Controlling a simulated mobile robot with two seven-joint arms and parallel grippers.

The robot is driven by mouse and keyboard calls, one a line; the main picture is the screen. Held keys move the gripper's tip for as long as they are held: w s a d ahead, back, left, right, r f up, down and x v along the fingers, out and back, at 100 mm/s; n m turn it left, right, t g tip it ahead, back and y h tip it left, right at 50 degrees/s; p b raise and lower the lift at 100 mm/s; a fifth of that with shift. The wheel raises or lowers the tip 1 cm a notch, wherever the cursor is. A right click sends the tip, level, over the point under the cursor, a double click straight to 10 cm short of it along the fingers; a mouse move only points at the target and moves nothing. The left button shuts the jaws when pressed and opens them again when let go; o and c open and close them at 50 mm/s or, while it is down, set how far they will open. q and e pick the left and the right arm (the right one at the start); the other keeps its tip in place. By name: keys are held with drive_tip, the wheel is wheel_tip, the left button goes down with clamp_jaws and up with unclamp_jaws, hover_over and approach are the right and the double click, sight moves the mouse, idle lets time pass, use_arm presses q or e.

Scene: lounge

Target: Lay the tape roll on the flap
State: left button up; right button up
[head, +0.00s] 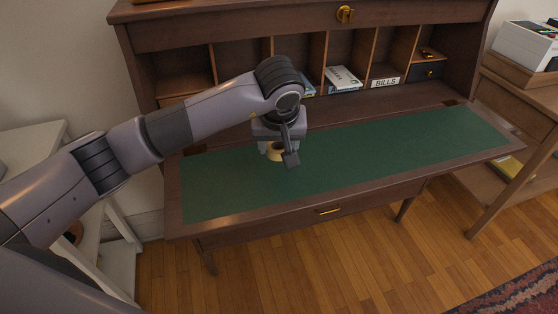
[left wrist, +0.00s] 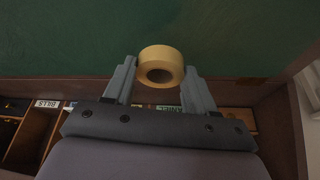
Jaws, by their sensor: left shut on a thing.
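The tape roll (left wrist: 161,62) is a tan ring with a dark hole. In the left wrist view it sits between the two fingers of my left gripper (left wrist: 160,82), which is shut on it. In the head view the tape roll (head: 274,151) shows below my left gripper (head: 279,150), partly hidden by it. The flap (head: 380,153) is the desk's lowered writing surface, green with a brown wooden border. The roll is over the left part of the green area; I cannot tell whether it touches the surface. My right gripper is not in view.
Behind the flap are pigeonholes with papers (head: 343,78), a BILLS label (head: 385,82) and a small dark drawer (head: 425,72). A side table with a white box (head: 522,48) stands at the right. The middle and right of the flap are clear.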

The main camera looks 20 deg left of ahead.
sight(279, 158)
use_arm(q)
drive_tip(key=shift+f, duration=2.6)
drive_tip(key=shift+f+b, duration=0.2)
drive_tip(key=shift+b, duration=0.1)
drive_tip(key=o, duration=1.1)
drive_tip(key=shift+r, duration=0.1)
drive_tip(key=shift+r+p, duration=0.25)
drive_tip(key=shift+p, duration=0.05)
drive_tip(key=v, duration=1.1)
drive_tip(key=shift+s+r, duration=0.2)
drive_tip(key=shift+r, duration=0.1)
